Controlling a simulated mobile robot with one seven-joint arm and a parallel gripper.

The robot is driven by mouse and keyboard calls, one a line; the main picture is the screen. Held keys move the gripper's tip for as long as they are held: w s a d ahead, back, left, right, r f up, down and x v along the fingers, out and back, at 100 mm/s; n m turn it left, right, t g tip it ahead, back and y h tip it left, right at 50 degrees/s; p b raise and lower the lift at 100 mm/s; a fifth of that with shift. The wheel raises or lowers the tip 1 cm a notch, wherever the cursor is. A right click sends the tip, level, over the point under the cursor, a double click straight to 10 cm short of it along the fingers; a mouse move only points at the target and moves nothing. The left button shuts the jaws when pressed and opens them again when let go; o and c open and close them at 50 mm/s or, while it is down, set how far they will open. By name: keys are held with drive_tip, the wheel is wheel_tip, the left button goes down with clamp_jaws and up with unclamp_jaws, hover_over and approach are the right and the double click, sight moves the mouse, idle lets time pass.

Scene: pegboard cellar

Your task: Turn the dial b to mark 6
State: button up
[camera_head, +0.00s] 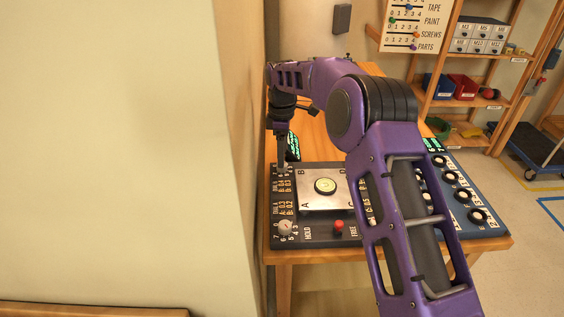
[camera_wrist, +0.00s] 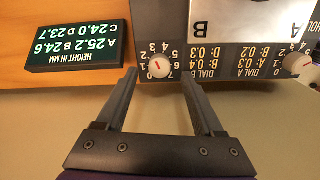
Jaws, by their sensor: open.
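Dial b (camera_wrist: 158,67) is a round white knob with a red line on it, ringed by numbers 0 to 7, beside the "DIAL B" label in the wrist view. The line lies slanted; I cannot tell exactly which number it marks. My gripper (camera_wrist: 160,77) is open, one finger on either side of the knob, with nothing seen held. In the head view my gripper (camera_head: 283,166) points down at the far left corner of the dark panel (camera_head: 315,240), and it mostly hides dial b there.
Dial A (camera_wrist: 297,64) is a similar knob at right; it also shows in the head view (camera_head: 284,228). A silver plate (camera_head: 310,205) carries a round level (camera_head: 325,186). A red-knobbed lever (camera_head: 338,226) sits by HOLD/FREE. A height display (camera_wrist: 77,47) stands nearby. A wall (camera_head: 235,120) is close at left.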

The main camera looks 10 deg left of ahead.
drive_tip(key=shift+f, duration=1.6)
clamp_jaws()
